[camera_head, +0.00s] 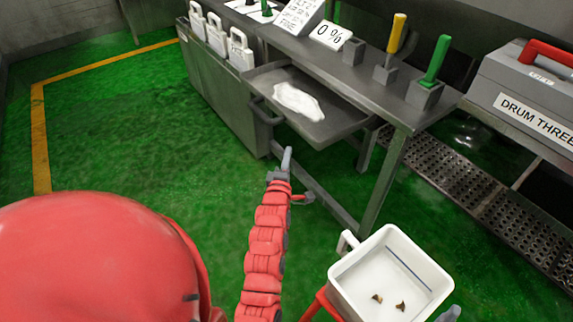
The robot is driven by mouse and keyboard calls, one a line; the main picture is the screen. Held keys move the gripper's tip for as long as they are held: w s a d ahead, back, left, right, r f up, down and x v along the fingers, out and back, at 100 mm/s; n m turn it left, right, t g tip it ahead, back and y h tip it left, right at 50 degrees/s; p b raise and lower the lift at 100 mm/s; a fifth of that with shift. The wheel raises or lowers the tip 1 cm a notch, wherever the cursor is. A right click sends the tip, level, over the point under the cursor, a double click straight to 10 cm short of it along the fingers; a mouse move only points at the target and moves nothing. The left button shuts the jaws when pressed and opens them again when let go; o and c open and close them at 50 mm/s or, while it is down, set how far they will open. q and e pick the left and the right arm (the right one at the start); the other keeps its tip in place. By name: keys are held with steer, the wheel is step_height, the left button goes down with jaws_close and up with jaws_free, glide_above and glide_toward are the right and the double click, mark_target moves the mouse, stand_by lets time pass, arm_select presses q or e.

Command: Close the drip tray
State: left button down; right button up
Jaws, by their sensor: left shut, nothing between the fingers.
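The drip tray (337,119) is a shallow grey metal tray pulled out from under the counter, with a crumpled white cloth (298,101) lying in it. Its dark handle (264,112) is on its front left side. My left gripper (287,158) is at the end of the red segmented arm. It is shut and empty, below the tray's handle in the picture and apart from it. A grey tip (450,314) at the lower right edge of the picture looks like part of my right gripper; its jaws cannot be made out.
A white bin (435,281) with small brown bits stands at the lower right. The grey counter (345,70) holds signs and coloured-handled tools. White jugs (217,35) hang at its left. A perforated step (515,222) lies at the right. The green floor at left is clear.

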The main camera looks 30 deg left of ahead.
mark_target(302, 133)
arm_select(q)
steer(key=shift+w, duration=3.5)
